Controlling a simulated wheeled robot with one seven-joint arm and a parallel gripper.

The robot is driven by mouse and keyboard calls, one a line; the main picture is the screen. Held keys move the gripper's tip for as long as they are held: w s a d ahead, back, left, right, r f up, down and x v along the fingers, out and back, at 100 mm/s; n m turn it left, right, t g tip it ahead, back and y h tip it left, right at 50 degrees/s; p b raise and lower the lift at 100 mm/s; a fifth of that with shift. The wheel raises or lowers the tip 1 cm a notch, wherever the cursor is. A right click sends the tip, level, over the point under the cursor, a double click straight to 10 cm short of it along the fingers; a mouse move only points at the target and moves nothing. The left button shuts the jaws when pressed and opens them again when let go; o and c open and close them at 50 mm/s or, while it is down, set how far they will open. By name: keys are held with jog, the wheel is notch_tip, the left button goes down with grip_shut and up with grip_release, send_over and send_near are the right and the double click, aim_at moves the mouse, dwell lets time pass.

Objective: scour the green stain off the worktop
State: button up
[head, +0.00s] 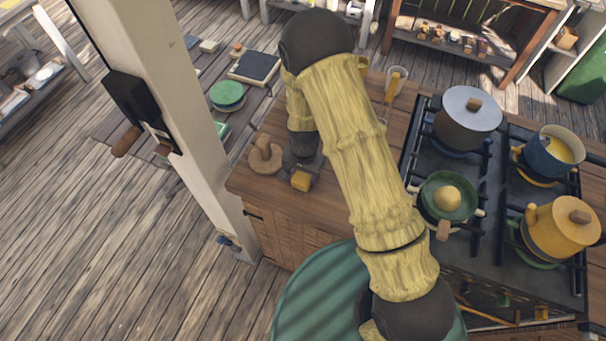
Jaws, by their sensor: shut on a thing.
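The wooden worktop (335,205) lies left of the stove. My gripper (300,172) points down over its left part, near the front edge. It is shut on a small yellow block (301,181), which looks like a sponge. The block is at or just above the wood; I cannot tell whether it touches. No green stain shows on the visible wood. My arm hides much of the worktop's middle, and the gripper covers the wood beneath it.
A round wooden piece with a knob (264,156) sits just left of my gripper. A cup (396,80) stands at the back. A pale post (190,130) rises at left.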

jog(key=shift+w+d, duration=0.2)
jog(key=shift+w, duration=0.3)
jog(key=shift+w+d, duration=0.2)
jog(key=shift+w, duration=0.3)
jog(key=shift+w+d, duration=0.25)
jog(key=shift+w, duration=0.4)
jog(key=shift+w+d, duration=0.2)
jog(key=shift+w, duration=0.4)
jog(key=shift+w, duration=0.1)
jog(key=shift+w+d, duration=0.25)
jog(key=shift+w, duration=0.3)
jog(key=shift+w+d, duration=0.2)
jog(key=shift+w, duration=0.3)
jog(key=shift+s+a, duration=0.25)
jog(key=shift+s, duration=0.4)
